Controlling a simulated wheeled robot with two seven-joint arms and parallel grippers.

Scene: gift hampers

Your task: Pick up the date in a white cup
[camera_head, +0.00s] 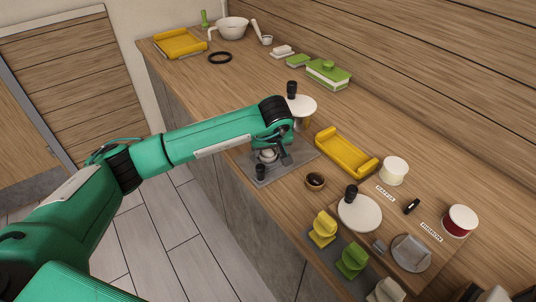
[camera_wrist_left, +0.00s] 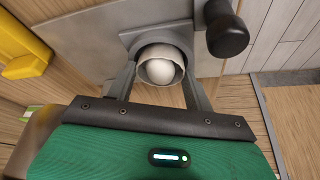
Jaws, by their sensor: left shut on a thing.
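My left gripper (camera_head: 272,160) reaches down over a grey mat (camera_head: 301,157) on the counter. In the left wrist view, its two fingers (camera_wrist_left: 160,84) are closed around the sides of a small white cup (camera_wrist_left: 143,54). A pale, smooth, round thing (camera_wrist_left: 160,71) sits inside the cup; I cannot tell from its look that it is a date. In the head view the cup (camera_head: 267,154) is partly hidden by the gripper. I cannot tell whether the cup touches the mat. My right gripper is not in view.
A dark-knobbed grey piece (camera_wrist_left: 227,36) stands close beside the cup. A white disc with a black knob (camera_head: 360,213), a white tub (camera_head: 394,171) and a red tub (camera_head: 460,220) stand farther right.

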